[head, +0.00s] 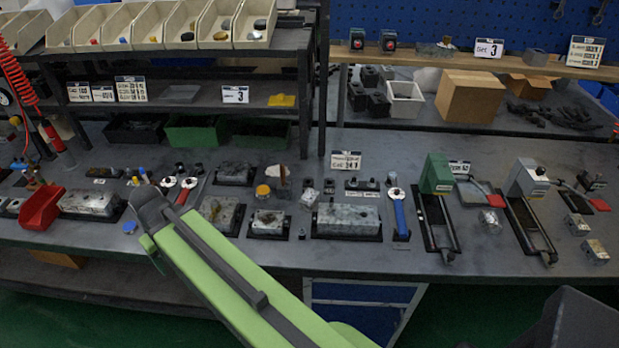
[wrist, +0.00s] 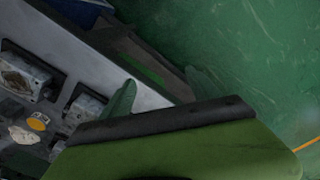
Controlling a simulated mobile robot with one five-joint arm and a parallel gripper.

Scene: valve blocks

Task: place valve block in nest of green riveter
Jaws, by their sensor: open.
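The green riveter (head: 437,175) stands on the bench right of centre, with a dark rail frame running to the front edge. Its nest is too small to make out. Two small metal blocks with holes, likely valve blocks, sit at the bench's right front: one block (head: 577,224) behind the other (head: 595,251). My green arm reaches to the left across the bench's front edge, far from the riveter and these blocks. In the wrist view my gripper (wrist: 160,95) shows two green fingers, spread apart with nothing between them, over the bench edge and floor.
A grey riveter (head: 526,178) stands right of the green one. A long metal block (head: 348,216), a blue-handled tool (head: 400,214) and a red bin (head: 41,208) are on the bench. Shelves with bins (head: 160,22) rise at left. The front strip of bench is mostly clear.

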